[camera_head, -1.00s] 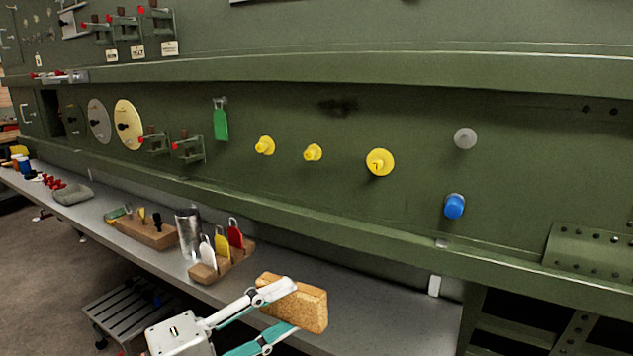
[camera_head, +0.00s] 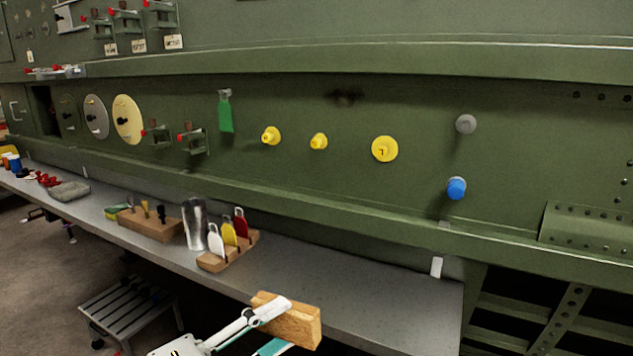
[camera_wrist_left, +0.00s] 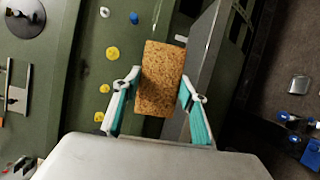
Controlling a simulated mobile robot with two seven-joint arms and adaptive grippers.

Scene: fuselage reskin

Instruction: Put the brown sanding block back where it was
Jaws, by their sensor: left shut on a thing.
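The brown sanding block (camera_head: 291,322) is held in my left gripper (camera_head: 272,327), low in the head view, in front of the shelf's front edge. In the left wrist view the block (camera_wrist_left: 160,78) sits between the two teal-lined fingers of my left gripper (camera_wrist_left: 158,100). The fingers are shut on its sides. The grey shelf (camera_head: 385,296) runs along the foot of the green panel, and its right part is bare. My right gripper is not in view.
A wooden rack (camera_head: 230,256) with white, yellow and red tags stands on the shelf, beside a metal cup (camera_head: 195,224) and a wooden tool block (camera_head: 150,228). A grey tray (camera_head: 69,191) lies farther left. A step stool (camera_head: 125,308) stands on the floor. Yellow and blue knobs stick out of the panel.

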